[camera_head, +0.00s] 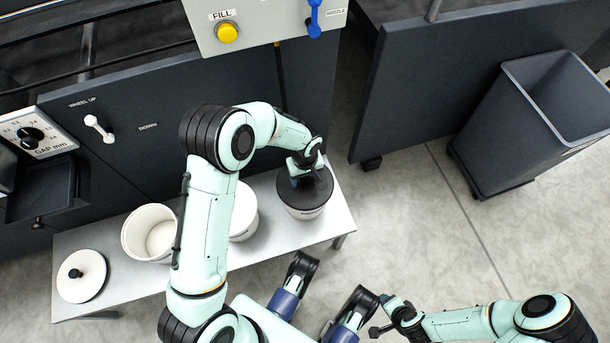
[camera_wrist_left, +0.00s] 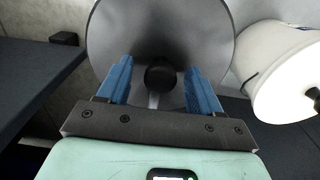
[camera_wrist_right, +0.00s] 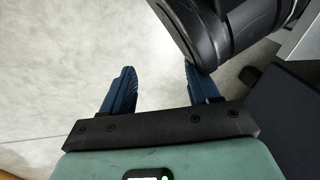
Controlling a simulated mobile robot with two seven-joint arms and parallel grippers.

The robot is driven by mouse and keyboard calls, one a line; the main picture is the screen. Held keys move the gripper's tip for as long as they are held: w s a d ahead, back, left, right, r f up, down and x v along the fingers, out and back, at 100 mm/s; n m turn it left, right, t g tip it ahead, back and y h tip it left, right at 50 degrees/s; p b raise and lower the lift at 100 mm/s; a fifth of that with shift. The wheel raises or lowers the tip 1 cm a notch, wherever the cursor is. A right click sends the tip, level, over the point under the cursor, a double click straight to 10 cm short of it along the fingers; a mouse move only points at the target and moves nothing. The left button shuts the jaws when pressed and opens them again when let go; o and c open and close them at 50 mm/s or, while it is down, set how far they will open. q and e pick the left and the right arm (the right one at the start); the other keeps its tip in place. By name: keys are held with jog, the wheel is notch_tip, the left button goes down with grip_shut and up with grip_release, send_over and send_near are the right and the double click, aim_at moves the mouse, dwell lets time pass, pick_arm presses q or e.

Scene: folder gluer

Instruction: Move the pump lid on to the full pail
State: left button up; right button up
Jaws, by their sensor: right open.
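A dark grey lid (camera_head: 318,190) sits on the pail (camera_head: 306,212) at the right end of the bench. In the left wrist view this lid (camera_wrist_left: 118,38) has a black knob (camera_wrist_left: 160,76) at its middle. My left gripper (camera_head: 306,177) is above it, its blue fingers (camera_wrist_left: 160,85) open on either side of the knob with gaps showing. A white lid (camera_head: 88,283) with a black knob lies flat at the bench's left end. An open pail (camera_head: 134,238) shows a pale inside. A middle pail (camera_head: 245,218) is partly hidden by my left arm. My right gripper (camera_wrist_right: 160,85) is open and empty.
The pale bench (camera_head: 120,288) stands before a dark machine with a FILL button (camera_head: 228,33) and a blue nozzle lever (camera_head: 314,20). A grey bin (camera_head: 530,110) stands at the right. The floor between bench and bin is clear.

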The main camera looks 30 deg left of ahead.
pick_arm(q)
notch_tip(320, 180, up, 6)
jog(key=shift+f+p, duration=0.1)
jog(key=shift+p, duration=0.8)
notch_tip(320, 180, up, 8)
jog(key=p, duration=0.2)
jog(key=shift+f, duration=0.2)
pick_arm(e)
jog(key=shift+y, duration=0.3)
jog(key=r, duration=0.1)
jog(key=a+r, duration=0.1)
jog(key=r, duration=0.1)
jog(key=a+r, duration=0.1)
jog(key=r, duration=0.1)
jog(key=shift+s+a+r, duration=0.1)
jog(key=shift+s+a, duration=0.05)
jog(key=shift+s, duration=0.1)
